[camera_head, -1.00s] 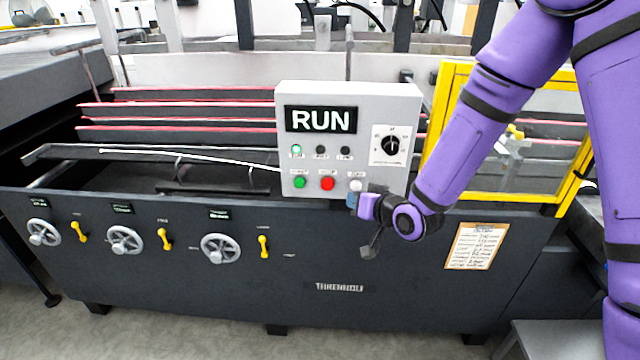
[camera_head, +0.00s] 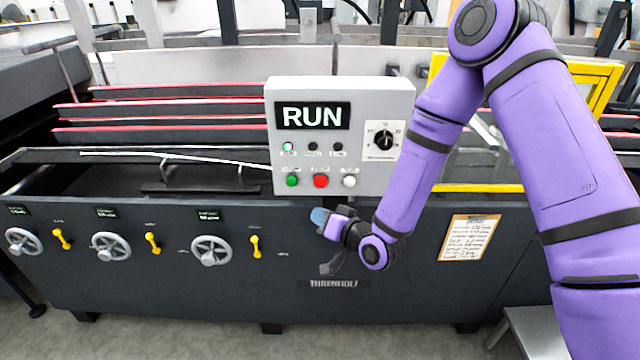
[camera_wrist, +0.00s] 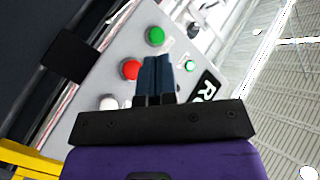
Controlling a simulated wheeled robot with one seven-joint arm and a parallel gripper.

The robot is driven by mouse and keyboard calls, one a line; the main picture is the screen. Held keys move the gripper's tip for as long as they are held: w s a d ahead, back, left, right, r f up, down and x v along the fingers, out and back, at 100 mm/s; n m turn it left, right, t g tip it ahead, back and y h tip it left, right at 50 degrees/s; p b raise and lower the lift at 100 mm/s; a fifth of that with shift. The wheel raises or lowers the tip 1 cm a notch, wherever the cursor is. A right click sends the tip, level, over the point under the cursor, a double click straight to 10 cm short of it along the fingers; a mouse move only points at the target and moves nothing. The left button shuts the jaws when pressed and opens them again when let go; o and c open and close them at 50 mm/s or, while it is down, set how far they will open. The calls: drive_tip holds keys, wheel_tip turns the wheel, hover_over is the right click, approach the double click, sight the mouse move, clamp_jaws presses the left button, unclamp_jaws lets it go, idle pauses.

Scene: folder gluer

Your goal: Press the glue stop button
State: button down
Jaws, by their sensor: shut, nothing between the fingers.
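A grey control box (camera_head: 390,180) carries a green button (camera_head: 292,181), a red button (camera_head: 320,181) and a white button (camera_head: 349,181) in one row. Their small labels are too blurred to read, so I cannot tell which one is marked glue stop. My gripper (camera_head: 319,215) is shut and empty, in front of the machine and just below the red button in the head view. In the wrist view its fingers (camera_wrist: 156,75) show beside the red button (camera_wrist: 131,69), with the green button (camera_wrist: 155,36) and white button (camera_wrist: 109,102) on either side. I see no contact.
The box also has a RUN display (camera_head: 312,116), a lit green lamp (camera_head: 288,147), two dark lamps and a black rotary knob (camera_head: 384,139). Handwheels (camera_head: 211,250) and yellow levers (camera_head: 256,246) line the machine front. A yellow frame (camera_head: 590,85) stands behind my arm.

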drive_tip(key=shift+w+d, duration=0.15)
drive_tip(key=shift+w, duration=4.25)
drive_tip(key=shift+w, duration=0.1)
drive_tip(key=shift+w, duration=0.3)
drive_tip(key=shift+w, duration=0.5)
drive_tip(key=shift+s, duration=0.95)
drive_tip(key=shift+s, duration=2.5)
drive_tip(key=shift+r, duration=0.1)
